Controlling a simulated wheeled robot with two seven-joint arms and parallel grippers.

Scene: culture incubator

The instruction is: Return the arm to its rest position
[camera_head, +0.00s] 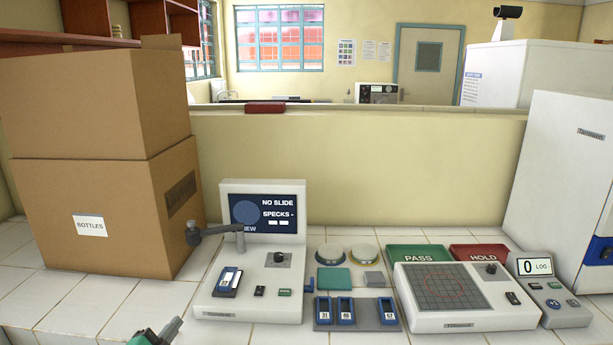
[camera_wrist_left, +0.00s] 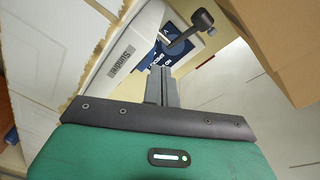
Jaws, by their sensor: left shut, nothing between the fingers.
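My left gripper (camera_head: 172,328) comes in at the bottom edge of the head view, in front of the tiled counter and left of the white viewer unit (camera_head: 213,305). Its fingers (camera_wrist_left: 160,84) are together in the left wrist view, with nothing held between them. Only the tip end and a bit of green housing show in the head view. The rest of the left arm is out of the picture. My right gripper is not in view.
A cardboard box stack (camera_head: 135,225) stands at left. The viewer's screen (camera_head: 262,213) reads "NO SLIDE"; its dark jointed arm (camera_head: 215,231) sticks out leftward.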

